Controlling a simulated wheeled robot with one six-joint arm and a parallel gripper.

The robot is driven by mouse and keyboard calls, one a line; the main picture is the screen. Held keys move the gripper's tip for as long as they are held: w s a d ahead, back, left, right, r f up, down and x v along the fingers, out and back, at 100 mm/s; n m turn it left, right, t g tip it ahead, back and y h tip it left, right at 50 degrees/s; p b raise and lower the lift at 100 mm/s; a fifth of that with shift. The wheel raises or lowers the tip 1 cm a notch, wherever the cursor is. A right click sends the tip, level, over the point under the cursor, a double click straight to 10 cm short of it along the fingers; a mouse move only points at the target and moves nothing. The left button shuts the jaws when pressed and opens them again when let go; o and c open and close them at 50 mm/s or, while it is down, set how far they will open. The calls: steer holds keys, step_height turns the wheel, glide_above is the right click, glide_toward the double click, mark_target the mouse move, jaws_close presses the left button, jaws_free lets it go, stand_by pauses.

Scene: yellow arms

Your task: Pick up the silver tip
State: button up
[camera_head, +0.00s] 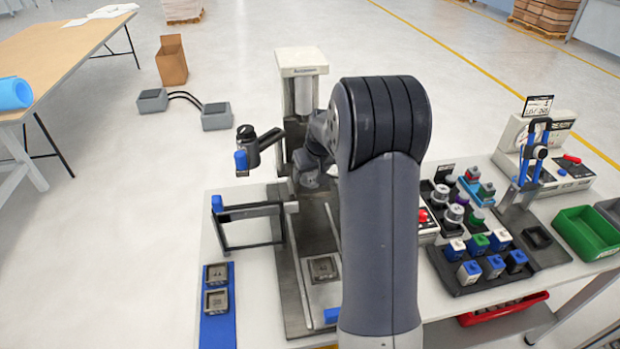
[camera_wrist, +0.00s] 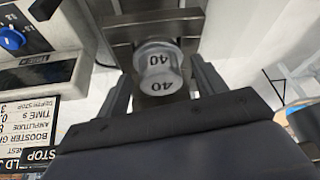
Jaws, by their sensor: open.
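In the wrist view, the silver tip (camera_wrist: 158,66) is a short round metal piece marked "40" on its end and side. It sits against a grey metal bar. My gripper (camera_wrist: 161,84) is open, with one dark finger on each side of the tip. Gaps show between the fingers and the tip, and I cannot tell how far the fingertips reach along it. In the head view, my arm hides most of the gripper, which is close to the press column, and I cannot make out the tip there.
A press-like machine (camera_head: 301,62) stands at the table's back. A blue-handled frame (camera_head: 250,208) and a blue strip with two grey blocks (camera_head: 216,325) are at left. A black tray of blue, white and green pieces (camera_head: 470,283) and a green bin (camera_head: 588,232) are at right.

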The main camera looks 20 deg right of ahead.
steer(key=shift+f, duration=0.1)
steer(key=c, duration=1.3)
